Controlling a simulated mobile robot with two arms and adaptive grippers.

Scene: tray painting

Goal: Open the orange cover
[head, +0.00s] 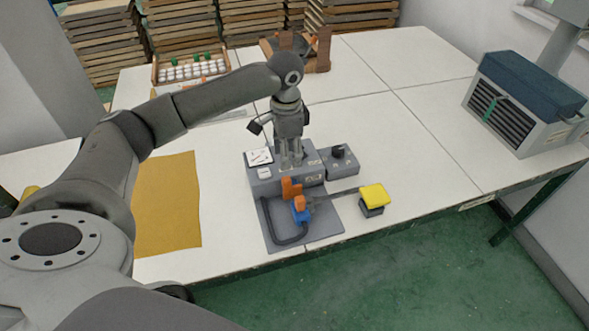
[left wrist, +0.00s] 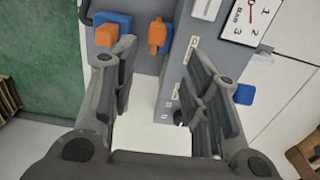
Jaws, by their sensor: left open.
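An orange piece (head: 291,188) stands at the front of the grey control box (head: 262,177); it also shows between the fingers in the left wrist view (left wrist: 157,36). A second, smaller orange piece (head: 299,202) sits on a blue block (head: 301,215) just in front of it, also at the upper left of the left wrist view (left wrist: 107,35). I cannot tell for sure which is the cover. My left gripper (head: 291,161) is open and points down over the box, its fingers apart and empty. My right gripper is not in view.
A black knob box (head: 340,160) adjoins the control box on the right. A yellow-topped pedal or button (head: 375,195) stands right of the grey base plate (head: 325,222). An ochre mat (head: 167,205) lies left. A blue-topped machine (head: 528,98) stands far right; the right tabletop is clear.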

